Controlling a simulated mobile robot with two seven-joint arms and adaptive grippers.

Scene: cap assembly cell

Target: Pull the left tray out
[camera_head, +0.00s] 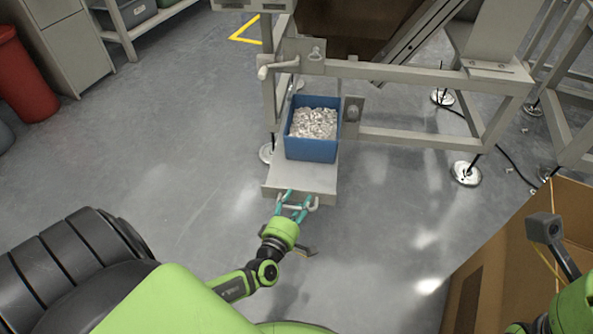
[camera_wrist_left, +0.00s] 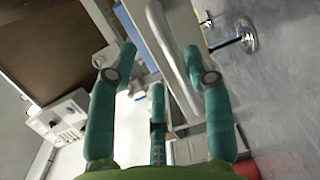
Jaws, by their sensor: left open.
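The left tray (camera_head: 301,177) is a flat grey slide-out shelf with a blue bin (camera_head: 312,150) of whitish pieces standing on it. Its pale bar handle (camera_head: 313,204) is on the front face. My left gripper (camera_head: 294,202) is at this handle, with its teal fingers spread. In the left wrist view, the fingers of the gripper (camera_wrist_left: 160,52) are apart and the handle bar (camera_wrist_left: 174,56) runs between them in the picture. I cannot tell whether they touch it. Of my right arm only a part shows at the lower right; its gripper is out of view.
A grey metal frame (camera_head: 420,139) stands around and right of the tray, with round feet (camera_head: 466,174) on the floor. A cardboard box (camera_head: 500,255) is at the lower right. A red bin (camera_head: 25,85) stands far left. The floor in front and left of the tray is clear.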

